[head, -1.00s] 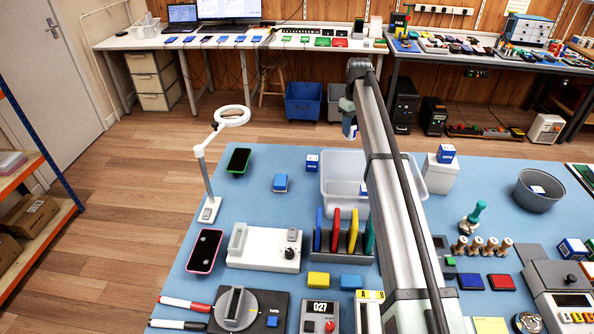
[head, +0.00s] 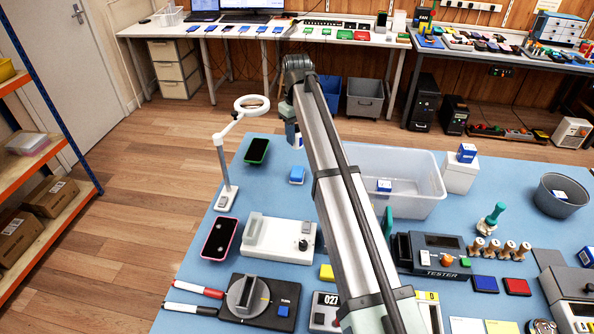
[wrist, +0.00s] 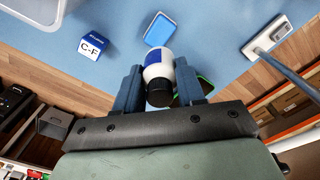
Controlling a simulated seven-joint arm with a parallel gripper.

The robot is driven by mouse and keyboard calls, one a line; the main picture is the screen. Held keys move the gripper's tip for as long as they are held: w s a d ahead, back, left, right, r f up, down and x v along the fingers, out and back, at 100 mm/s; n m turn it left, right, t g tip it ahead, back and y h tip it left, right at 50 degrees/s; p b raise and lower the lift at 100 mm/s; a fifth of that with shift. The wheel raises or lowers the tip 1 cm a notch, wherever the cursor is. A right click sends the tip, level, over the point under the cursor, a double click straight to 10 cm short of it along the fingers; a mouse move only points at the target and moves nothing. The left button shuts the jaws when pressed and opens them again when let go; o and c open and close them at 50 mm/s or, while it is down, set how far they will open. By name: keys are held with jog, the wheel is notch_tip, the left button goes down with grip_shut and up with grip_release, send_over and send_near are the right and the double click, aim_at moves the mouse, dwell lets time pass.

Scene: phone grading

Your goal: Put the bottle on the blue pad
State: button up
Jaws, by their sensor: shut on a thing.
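My gripper (wrist: 160,88) is shut on a white bottle (wrist: 157,72) with a black cap and a dark blue band; the cap faces the wrist camera. In the head view, my gripper (head: 294,138) is above the far part of the blue table, and the bottle shows only as a small patch at its end. A blue-topped block with a pale edge (head: 297,175) lies on the table below it; it also shows in the wrist view (wrist: 160,29), beyond the bottle and apart from it. A flat blue square (head: 485,284) lies at the right beside a red one. I cannot tell which is the pad.
A clear bin (head: 425,205) stands to the right of my gripper. A white ring lamp (head: 228,160) and a green-edged phone (head: 257,150) are to the left. A C-F box (wrist: 93,45) is near the bottle. Bare table surrounds the blue-topped block.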

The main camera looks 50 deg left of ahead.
jog(key=shift+f, duration=5)
jog(key=shift+f, duration=0.15)
jog(key=o, duration=1)
jog(key=shift+o, duration=0.2)
notch_tip(320, 180, up, 12)
jog(key=shift+r, duration=0.2)
